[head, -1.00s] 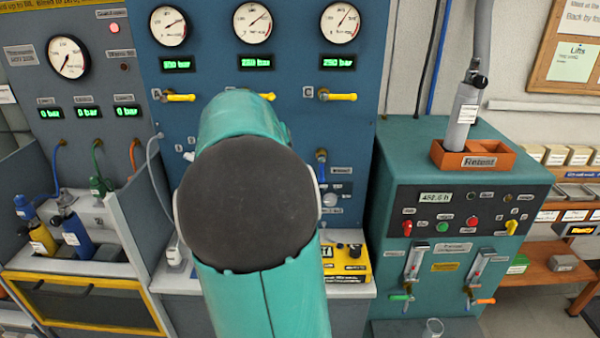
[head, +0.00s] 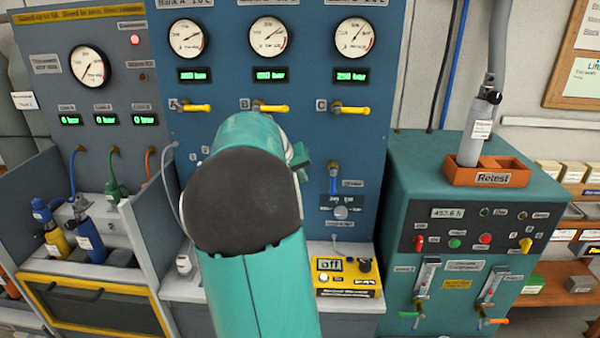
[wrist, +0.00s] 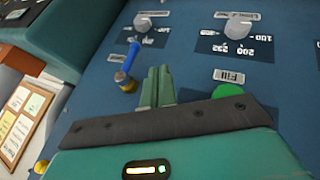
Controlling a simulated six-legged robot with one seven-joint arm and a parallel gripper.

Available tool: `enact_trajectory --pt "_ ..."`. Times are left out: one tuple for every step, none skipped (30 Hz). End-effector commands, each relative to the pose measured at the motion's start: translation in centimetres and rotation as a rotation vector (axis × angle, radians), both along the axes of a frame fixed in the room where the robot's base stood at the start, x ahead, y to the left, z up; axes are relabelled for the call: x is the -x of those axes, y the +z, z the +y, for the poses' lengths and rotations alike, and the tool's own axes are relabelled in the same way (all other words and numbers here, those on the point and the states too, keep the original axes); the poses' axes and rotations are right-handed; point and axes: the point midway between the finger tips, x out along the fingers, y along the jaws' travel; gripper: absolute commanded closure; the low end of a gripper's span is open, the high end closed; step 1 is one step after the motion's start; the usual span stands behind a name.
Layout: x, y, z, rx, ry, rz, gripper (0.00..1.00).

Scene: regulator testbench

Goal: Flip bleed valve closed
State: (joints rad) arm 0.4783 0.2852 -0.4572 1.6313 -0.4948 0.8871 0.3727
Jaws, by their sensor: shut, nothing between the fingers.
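A small valve with a blue lever (head: 333,178) is on the blue panel, below the yellow lever marked C; I take it for the bleed valve. In the head view the lever stands upright. In the wrist view, which is turned over, the blue lever (wrist: 132,58) sits on a brass fitting, slightly slanted. Its label is too blurred to read. My gripper (wrist: 158,86) is shut and empty, with its fingertips beside the lever; I cannot tell whether they touch. In the head view my arm hides most of my gripper.
A green button (wrist: 230,90) by a Fill label and a grey knob (wrist: 236,25) are close to my gripper. Yellow levers (head: 350,108) run above. A yellow box (head: 347,277) stands on the bench below. A teal cabinet (head: 400,190) stands at right.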

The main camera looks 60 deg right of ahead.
Motion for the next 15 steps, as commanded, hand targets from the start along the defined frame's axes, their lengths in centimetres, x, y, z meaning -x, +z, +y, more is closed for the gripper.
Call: enact_trajectory --pt "0.2 -1.0 -0.6 -0.002 -0.002 0.002 1.00" --pt "0.3 -1.4 -0.9 -0.003 -0.001 0.003 1.00" --pt "0.4 -2.1 -1.4 -0.002 -0.001 0.002 1.00" --pt "0.5 -2.6 -1.8 -0.002 -0.001 0.002 1.00" --pt "0.5 -3.0 -2.1 -0.002 -0.001 0.002 1.00" --pt "0.6 -3.7 -2.6 -0.002 0.000 0.003 1.00" --pt "0.7 -4.1 -3.0 -0.002 -0.001 0.002 1.00" --pt "0.8 -4.6 -3.3 -0.002 -0.001 0.002 1.00" --pt "0.9 -5.2 -3.7 -0.002 -0.001 0.002 1.00" --pt "1.6 -4.9 -4.1 0.000 -0.004 -0.001 1.00" --pt "2.0 -4.8 -4.4 0.000 -0.003 -0.001 1.00" --pt "2.5 -4.7 -4.8 0.000 -0.002 -0.002 1.00" --pt "2.8 -4.7 -5.0 0.001 -0.003 -0.002 1.00" --pt "3.0 -4.7 -5.2 0.000 -0.001 -0.002 1.00" --pt "3.3 -4.7 -5.5 0.000 0.000 -0.001 1.00"
